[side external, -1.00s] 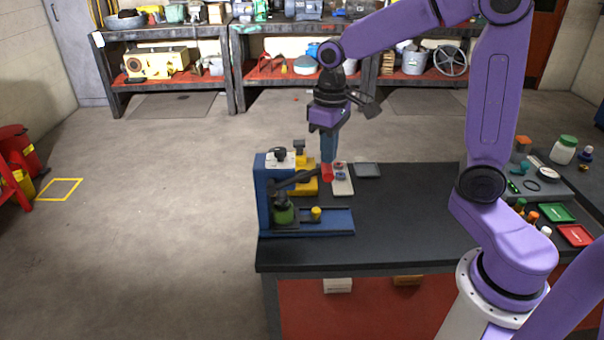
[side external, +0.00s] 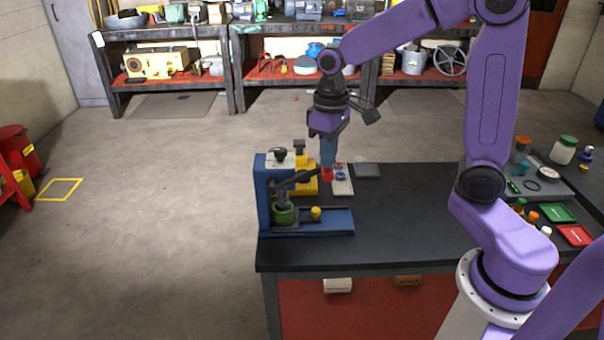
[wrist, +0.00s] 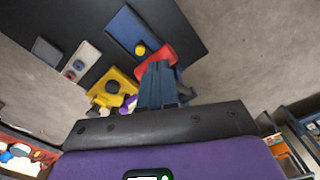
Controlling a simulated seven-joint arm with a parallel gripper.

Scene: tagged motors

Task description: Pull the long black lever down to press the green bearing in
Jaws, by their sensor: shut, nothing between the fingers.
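The blue press (side external: 263,195) stands upright at the near left of the bench. Its long black lever (side external: 297,180) runs right from the press, slightly upward, to a red grip (side external: 327,174); the red grip also shows in the wrist view (wrist: 157,52). The green bearing (side external: 285,216) sits under the press ram, above the blue base. My gripper (side external: 328,165) is shut with nothing between its fingers. Its blue fingertips (wrist: 158,68) are at the red grip from above; whether they touch it, I cannot tell.
A yellow-topped peg (side external: 316,213) stands on the press base, right of the bearing. A yellow device (side external: 303,172) stands behind the lever, with a pale tray (side external: 342,180) and a grey plate (side external: 367,170) to its right. The bench's middle (side external: 410,215) is clear.

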